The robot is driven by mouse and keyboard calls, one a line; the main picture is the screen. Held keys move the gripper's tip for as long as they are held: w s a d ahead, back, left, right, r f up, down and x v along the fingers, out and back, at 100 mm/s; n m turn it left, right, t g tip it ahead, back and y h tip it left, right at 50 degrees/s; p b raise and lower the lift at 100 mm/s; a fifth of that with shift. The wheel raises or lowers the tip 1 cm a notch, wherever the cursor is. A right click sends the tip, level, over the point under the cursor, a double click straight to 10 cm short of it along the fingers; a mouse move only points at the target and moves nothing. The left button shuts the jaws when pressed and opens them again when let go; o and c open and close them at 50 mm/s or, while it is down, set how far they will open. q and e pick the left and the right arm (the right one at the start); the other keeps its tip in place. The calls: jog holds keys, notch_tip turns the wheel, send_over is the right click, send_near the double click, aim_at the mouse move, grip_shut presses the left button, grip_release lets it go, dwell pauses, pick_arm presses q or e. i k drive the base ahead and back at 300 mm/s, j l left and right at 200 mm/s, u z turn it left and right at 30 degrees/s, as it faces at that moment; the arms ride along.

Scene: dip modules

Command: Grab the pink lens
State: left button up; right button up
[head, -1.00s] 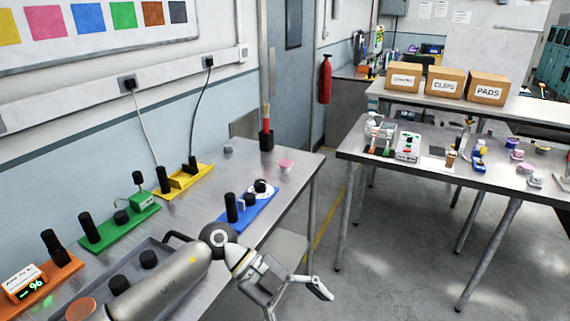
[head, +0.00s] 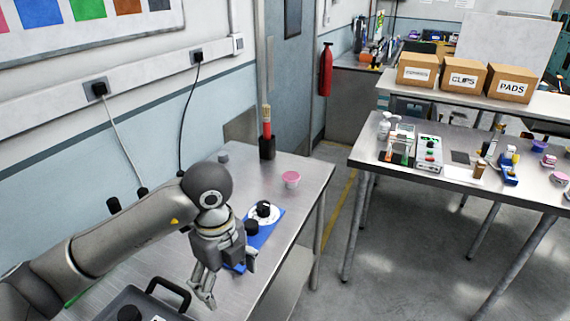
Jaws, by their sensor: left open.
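A small round pink lens (head: 291,180) sits upright on the metal bench near its far right corner. My left gripper (head: 229,281) is open and empty, pointing down over the bench. It is nearer to me and to the left of the pink lens, clearly apart from it. It hides part of a blue board (head: 268,232) behind it. My right gripper is not in view.
The blue board carries dark cylinders and a white disc with a black knob (head: 264,209). A black holder with a red-handled brush (head: 267,147) stands behind the lens. A grey tray (head: 105,308) lies in front. Bare bench (head: 312,166) surrounds the lens.

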aim_at(290, 176)
jog(key=i+j, duration=0.1)
jog(key=i, duration=0.15)
jog(key=i+l, duration=0.7)
jog(key=l, duration=0.15)
jog(key=i+l, duration=0.65)
jog(key=l, duration=0.15)
